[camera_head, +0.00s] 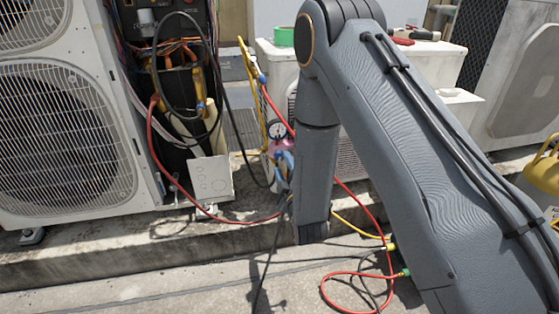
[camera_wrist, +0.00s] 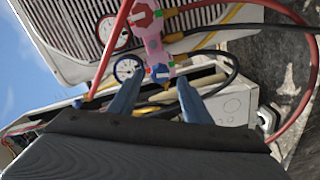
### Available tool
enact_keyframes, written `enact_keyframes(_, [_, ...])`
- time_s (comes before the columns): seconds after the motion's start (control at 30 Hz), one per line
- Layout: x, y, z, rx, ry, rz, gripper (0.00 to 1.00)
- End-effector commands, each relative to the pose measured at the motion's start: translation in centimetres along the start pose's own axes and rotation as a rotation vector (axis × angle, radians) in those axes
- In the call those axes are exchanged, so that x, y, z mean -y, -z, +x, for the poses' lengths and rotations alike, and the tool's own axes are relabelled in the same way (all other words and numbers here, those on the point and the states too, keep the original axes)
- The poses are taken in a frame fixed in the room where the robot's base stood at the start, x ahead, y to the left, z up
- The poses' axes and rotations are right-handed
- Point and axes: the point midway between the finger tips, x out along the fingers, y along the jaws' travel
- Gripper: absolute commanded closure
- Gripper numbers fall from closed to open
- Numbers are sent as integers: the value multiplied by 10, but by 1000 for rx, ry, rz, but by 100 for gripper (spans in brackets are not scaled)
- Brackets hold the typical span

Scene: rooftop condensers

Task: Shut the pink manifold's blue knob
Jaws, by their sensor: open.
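The pink manifold (camera_wrist: 153,42) shows in the wrist view with two round gauges on its left side. Its blue knob (camera_wrist: 160,72) is at its lower end, and a red knob (camera_wrist: 143,15) is at its upper end. My gripper (camera_wrist: 158,80) is open, its two blue fingers pointing at the manifold. The blue knob appears between the fingertips; I cannot tell whether they touch it. In the head view a small part of the pink manifold (camera_head: 285,147) shows beside a gauge (camera_head: 277,130), and my arm hides much of that area.
A large condenser (camera_head: 70,120) stands at left, with an open wiring compartment and a loose white panel (camera_head: 211,178). Red, yellow and black hoses (camera_head: 370,210) run around the manifold and over the ground. A white unit behind carries green tape (camera_head: 284,37).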

Motion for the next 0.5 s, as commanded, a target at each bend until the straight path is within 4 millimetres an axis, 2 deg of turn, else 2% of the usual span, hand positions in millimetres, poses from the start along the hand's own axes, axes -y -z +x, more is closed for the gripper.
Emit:
enact_keyframes(0.23, [1, -1, 39, 0, -1, 2, 56])
enact_keyframes(0.5, [0, 0, 55, 1, 2, 2, 56])
